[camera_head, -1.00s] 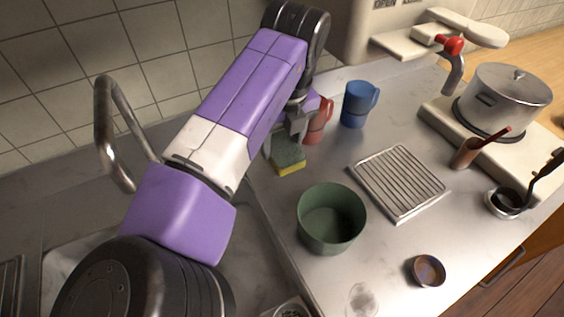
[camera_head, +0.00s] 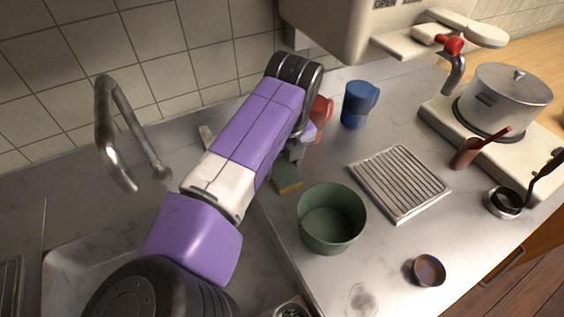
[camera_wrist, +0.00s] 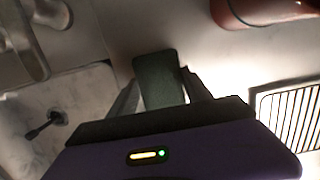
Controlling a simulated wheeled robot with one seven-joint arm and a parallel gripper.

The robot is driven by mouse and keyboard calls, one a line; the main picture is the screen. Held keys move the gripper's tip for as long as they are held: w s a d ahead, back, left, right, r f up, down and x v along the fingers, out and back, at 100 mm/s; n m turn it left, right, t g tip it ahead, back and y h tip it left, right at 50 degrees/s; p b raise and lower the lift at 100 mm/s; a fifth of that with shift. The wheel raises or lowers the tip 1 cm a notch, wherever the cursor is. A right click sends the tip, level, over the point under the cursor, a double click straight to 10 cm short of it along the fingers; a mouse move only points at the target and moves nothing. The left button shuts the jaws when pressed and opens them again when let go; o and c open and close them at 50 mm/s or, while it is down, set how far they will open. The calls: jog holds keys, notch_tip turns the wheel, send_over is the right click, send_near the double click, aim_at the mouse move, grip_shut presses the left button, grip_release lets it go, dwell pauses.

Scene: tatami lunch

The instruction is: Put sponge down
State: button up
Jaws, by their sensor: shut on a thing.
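The sponge (camera_head: 287,186), green on top with a yellow edge, is just behind the green bowl near the sink's right edge, partly hidden by my arm. In the wrist view the dark green sponge (camera_wrist: 158,80) sits between the fingers. My gripper (camera_head: 292,152) is mostly hidden behind my arm in the head view; in the wrist view it is shut on the sponge. The sponge is low, at or close to the counter (camera_head: 392,242); I cannot tell whether it touches.
The green bowl (camera_head: 331,218) stands close in front of the sponge. A red mug (camera_head: 320,112) and a blue mug (camera_head: 357,104) stand behind. A metal rack (camera_head: 400,181) lies to the right. The faucet (camera_head: 108,130) and sink are on the left.

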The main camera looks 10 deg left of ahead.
aim_at(286, 174)
jog(key=o, duration=1.5)
jog(key=shift+c, duration=0.2)
notch_tip(286, 174, up, 12)
jog(key=s+d, duration=0.1)
jog(key=shift+s, duration=0.25)
jog(key=shift+s, duration=0.1)
